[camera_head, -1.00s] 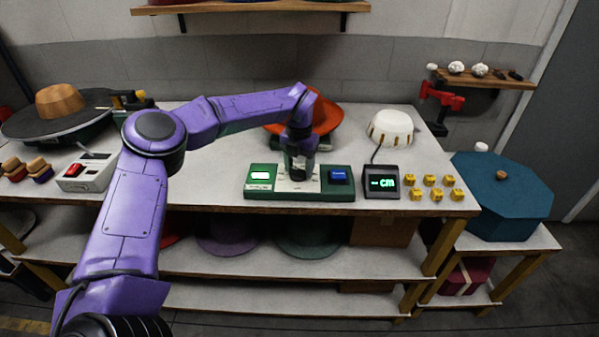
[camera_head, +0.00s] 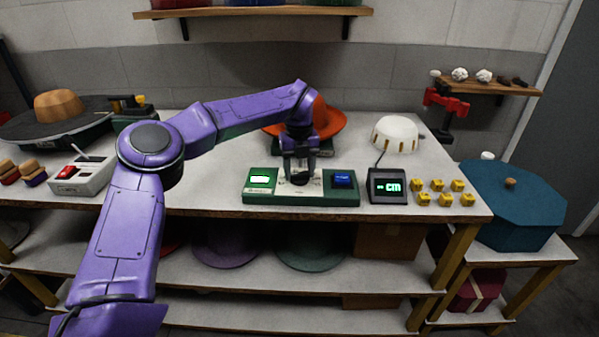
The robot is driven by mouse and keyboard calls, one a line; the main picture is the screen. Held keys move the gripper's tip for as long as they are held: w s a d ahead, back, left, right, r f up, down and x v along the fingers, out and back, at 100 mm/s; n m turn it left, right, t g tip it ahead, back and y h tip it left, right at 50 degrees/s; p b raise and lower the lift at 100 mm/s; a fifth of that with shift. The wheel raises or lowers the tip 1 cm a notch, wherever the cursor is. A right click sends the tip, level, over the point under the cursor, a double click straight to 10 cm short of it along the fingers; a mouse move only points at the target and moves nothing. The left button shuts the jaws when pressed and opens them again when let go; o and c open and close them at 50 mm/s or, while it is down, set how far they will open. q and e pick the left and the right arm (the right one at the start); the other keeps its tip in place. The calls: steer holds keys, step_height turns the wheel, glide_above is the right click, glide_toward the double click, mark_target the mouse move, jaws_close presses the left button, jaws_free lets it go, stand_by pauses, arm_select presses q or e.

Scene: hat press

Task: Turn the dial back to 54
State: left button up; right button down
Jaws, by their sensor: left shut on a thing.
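A green control panel (camera_head: 330,198) stands at the front edge of the table, with a white plate (camera_head: 316,190) in its middle. A dark dial (camera_head: 302,179) sits on that plate, partly hidden by my gripper. My left gripper (camera_head: 300,177) reaches down from above and is shut on the dial. A lit green button or screen (camera_head: 261,179) is left of the dial and a blue one (camera_head: 343,180) is right of it. The dial's numbers are too small to read. My right gripper is not in view.
A black display (camera_head: 387,187) showing "cm" stands right of the panel, beside several yellow cubes (camera_head: 437,186). An orange hat (camera_head: 330,121) is behind my gripper. A white dome (camera_head: 394,132) stands at back right. A box with a red switch (camera_head: 80,176) is at left.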

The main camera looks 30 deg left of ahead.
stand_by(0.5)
arm_select(q)
steer(key=o, duration=1.1)
steer(key=shift+c, duration=0.2)
step_height(320, 180, up, 10)
steer(key=shift+r, duration=0.25)
